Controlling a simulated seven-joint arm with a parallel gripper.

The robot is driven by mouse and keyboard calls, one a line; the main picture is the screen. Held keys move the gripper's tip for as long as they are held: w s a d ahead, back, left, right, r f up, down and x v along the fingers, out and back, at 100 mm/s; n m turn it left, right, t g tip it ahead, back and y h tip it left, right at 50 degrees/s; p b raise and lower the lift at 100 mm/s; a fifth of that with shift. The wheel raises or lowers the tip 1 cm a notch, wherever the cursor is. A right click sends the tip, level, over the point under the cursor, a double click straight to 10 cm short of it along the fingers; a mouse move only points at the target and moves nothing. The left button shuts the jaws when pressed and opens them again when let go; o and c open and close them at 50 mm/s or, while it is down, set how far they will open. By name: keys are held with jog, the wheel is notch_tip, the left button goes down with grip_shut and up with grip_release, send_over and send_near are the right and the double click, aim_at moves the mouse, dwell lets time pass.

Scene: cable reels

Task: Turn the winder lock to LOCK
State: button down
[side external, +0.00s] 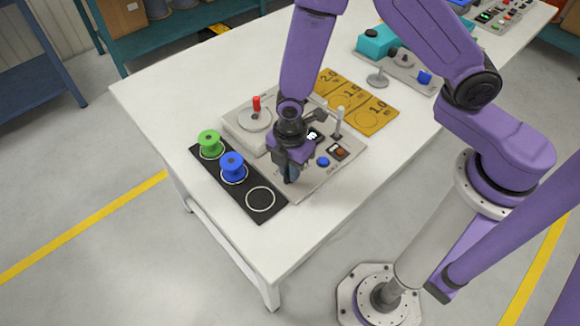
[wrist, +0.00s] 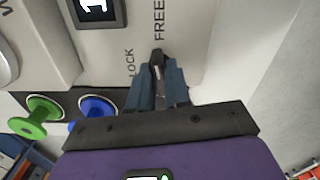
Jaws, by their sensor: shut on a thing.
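The winder lock (wrist: 158,57) is a small dark lever on the pale winder panel (wrist: 200,30). In the wrist view its tip points up the picture, between the printed words LOCK on the left and FREE above. My gripper (wrist: 159,74) is shut on it, one blue-grey finger on each side. The fingers hide most of the lever. In the side view my gripper (side external: 291,178) reaches down to the front edge of the winder (side external: 308,190) and hides the lock.
A black strip (side external: 222,186) beside the winder holds a green reel (side external: 209,143) and a blue reel (side external: 232,167). Its nearest ring is empty. A red crank handle (side external: 256,103), an upright lever (side external: 338,121) and a blue button (side external: 323,162) stand near my gripper. A yellow numbered board (side external: 375,115) lies behind.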

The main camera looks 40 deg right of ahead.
jog(key=n, duration=0.3)
jog(key=shift+n, duration=0.3)
jog(key=n, duration=0.4)
jog(key=shift+n, duration=2.3)
jog(key=n, duration=0.4)
jog(key=c, duration=1.1)
grip_release()
